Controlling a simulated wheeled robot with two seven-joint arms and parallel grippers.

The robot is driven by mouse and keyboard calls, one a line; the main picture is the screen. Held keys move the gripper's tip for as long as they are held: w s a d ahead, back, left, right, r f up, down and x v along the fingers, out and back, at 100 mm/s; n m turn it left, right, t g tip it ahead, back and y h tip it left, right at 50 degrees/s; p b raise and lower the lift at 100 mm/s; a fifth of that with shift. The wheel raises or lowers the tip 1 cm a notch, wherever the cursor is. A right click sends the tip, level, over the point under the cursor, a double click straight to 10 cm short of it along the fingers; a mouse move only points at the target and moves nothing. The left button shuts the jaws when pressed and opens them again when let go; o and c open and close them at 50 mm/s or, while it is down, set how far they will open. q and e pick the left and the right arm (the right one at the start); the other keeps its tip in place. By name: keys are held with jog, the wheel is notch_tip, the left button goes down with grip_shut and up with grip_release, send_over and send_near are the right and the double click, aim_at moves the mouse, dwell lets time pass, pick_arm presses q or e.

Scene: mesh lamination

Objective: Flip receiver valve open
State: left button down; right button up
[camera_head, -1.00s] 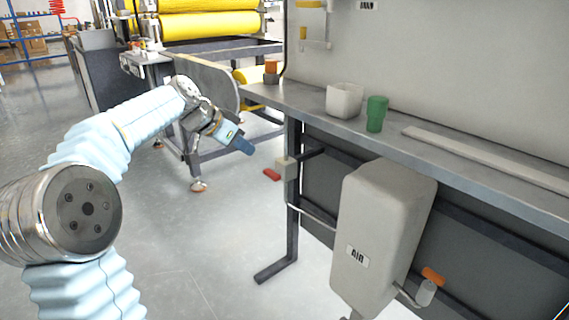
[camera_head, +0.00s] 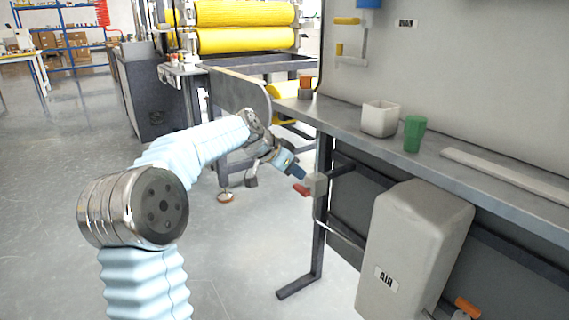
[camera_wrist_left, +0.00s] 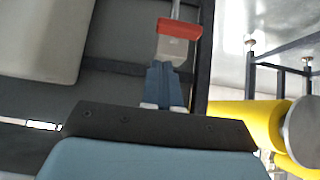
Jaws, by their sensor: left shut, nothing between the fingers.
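A beige valve block (camera_head: 317,187) with a red lever (camera_head: 301,190) sits at the bench leg, on a pipe that runs toward a beige tank marked AIR (camera_head: 415,235). My left gripper (camera_head: 301,176) is shut and empty, its blue fingertips close to the block and just above the lever. In the left wrist view, the fingers (camera_wrist_left: 164,84) point at the block (camera_wrist_left: 172,49), with the red lever (camera_wrist_left: 180,29) crosswise beyond it. I cannot tell whether the fingertips touch the block. A second valve with an orange handle (camera_head: 467,307) is at the tank's lower right, partly cut off. My right gripper is not in view.
The grey bench (camera_head: 345,117) holds a white container (camera_head: 380,119), a green cup (camera_head: 414,134) and a flat bar (camera_head: 500,172). A machine with yellow rollers (camera_head: 245,40) stands behind my left arm. The floor left of the bench leg is clear.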

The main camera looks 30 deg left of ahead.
aim_at(306, 191)
pick_arm(q)
jog(key=shift+w+d+f+b, duration=0.1)
jog(key=shift+w+f+b, duration=0.1)
jog(key=shift+f, duration=0.95)
jog(key=shift+w+d+f+b, duration=0.1)
jog(key=shift+f+b, duration=0.05)
jog(key=shift+f, duration=1)
